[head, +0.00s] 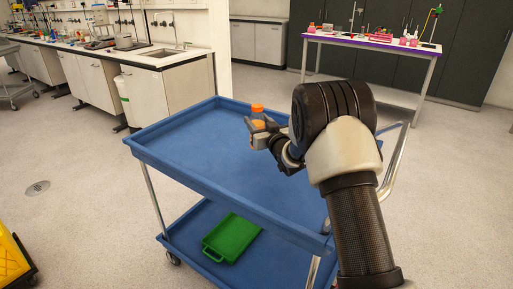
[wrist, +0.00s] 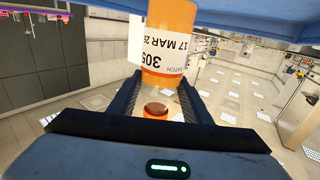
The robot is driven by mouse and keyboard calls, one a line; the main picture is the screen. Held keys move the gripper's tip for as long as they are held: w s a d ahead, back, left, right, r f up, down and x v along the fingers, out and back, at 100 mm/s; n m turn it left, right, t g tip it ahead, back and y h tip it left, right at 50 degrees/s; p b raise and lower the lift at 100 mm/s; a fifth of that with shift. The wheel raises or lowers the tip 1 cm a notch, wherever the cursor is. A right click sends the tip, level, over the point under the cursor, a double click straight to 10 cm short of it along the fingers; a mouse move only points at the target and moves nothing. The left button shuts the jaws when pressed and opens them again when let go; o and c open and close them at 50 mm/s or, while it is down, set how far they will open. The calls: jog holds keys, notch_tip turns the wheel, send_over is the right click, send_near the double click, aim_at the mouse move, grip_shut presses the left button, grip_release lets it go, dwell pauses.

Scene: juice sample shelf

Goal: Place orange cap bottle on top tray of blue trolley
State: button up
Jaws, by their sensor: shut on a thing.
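The orange cap bottle (head: 257,108) is upright between the fingers of my gripper (head: 258,126), over the far part of the blue trolley's top tray (head: 190,150). The wrist view appears upside down and shows the orange bottle (wrist: 165,50) with a white printed label, between the two dark fingers of my gripper (wrist: 160,85). My gripper is shut on it. The blue tray (wrist: 240,18) fills the top edge of the wrist view. I cannot tell whether the bottle's base touches the tray. The fingers hide part of the bottle.
The top tray looks otherwise empty, with a raised rim. A green tray (head: 232,238) lies on the lower shelf. A metal handle (head: 394,165) is at the trolley's right end. A purple-edged table (head: 372,45) with bottles stands behind. A yellow object (head: 12,262) is at lower left.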

jog(key=shift+f+b, duration=0.45)
jog(key=shift+f, duration=2.75)
jog(key=shift+f, duration=0.1)
jog(key=shift+f+b, duration=0.15)
jog(key=shift+b, duration=0.15)
jog(key=o, duration=1.3)
jog(key=shift+c, duration=0.2)
